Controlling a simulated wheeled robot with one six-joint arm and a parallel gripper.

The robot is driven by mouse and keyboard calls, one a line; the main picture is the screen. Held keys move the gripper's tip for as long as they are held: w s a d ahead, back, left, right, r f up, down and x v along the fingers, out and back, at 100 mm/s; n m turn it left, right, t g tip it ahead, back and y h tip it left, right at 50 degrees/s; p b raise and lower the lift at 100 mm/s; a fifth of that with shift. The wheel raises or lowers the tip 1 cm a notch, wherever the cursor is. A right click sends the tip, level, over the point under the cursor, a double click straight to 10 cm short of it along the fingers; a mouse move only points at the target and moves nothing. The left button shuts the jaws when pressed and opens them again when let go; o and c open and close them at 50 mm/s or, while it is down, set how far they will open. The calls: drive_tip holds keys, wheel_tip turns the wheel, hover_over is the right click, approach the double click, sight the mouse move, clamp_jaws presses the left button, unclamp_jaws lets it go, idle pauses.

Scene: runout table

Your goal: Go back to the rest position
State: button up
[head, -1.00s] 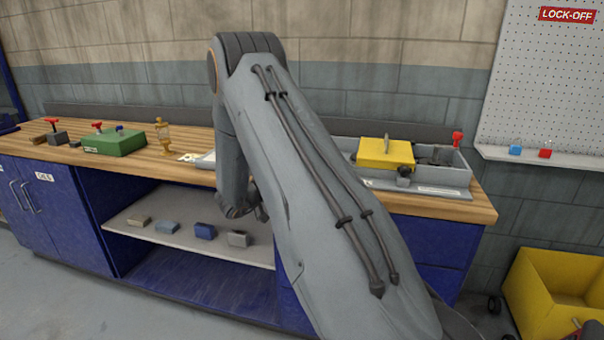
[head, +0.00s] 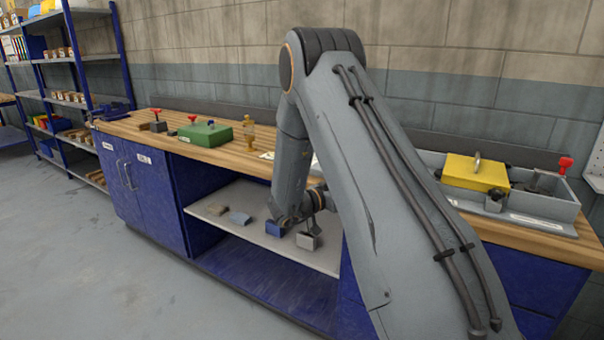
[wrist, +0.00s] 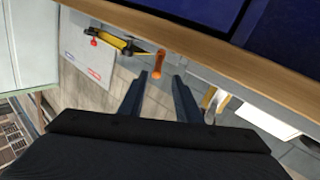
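My arm reaches out over the front of the workbench (head: 258,152) and bends down at its far end. My gripper (head: 316,200) hangs low in front of the bench's open shelf in the head view, partly hidden by my own arm. In the wrist view my gripper (wrist: 160,78) has its two dark fingers apart, with nothing held between them. An orange handle-like thing (wrist: 159,62) shows beyond the fingertips; I cannot tell its distance. No rest position is marked in view.
A shelf (head: 235,228) under the bench holds several small blocks, including a grey block (head: 308,240) close to my gripper. On the bench are a green box (head: 206,134), a brass piece (head: 249,132) and a grey tray (head: 556,206) with a yellow block. Open floor (head: 60,250) lies left.

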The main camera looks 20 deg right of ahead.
drive_tip(key=w+a+n+t+y, duration=0.5)
drive_tip(key=w+a+t+y, duration=0.2)
drive_tip(key=a, duration=0.1)
drive_tip(key=s+a+f+n+y, duration=0.1)
drive_tip(key=s+a+n+y, duration=0.25)
drive_tip(key=a+y, duration=0.55)
drive_tip(key=s+a+f+n+g+y, duration=0.1)
drive_tip(key=s+a+n+g, duration=0.2)
drive_tip(key=s, duration=1.2)
drive_tip(key=s+a+f+n+g+y, duration=0.1)
drive_tip(key=s+a+g, duration=0.4)
drive_tip(key=s, duration=1.1)
drive_tip(key=shift+s+a+f+n+g, duration=0.3)
drive_tip(key=shift+a+f+n, duration=0.35)
drive_tip(key=shift+a+n, duration=0.45)
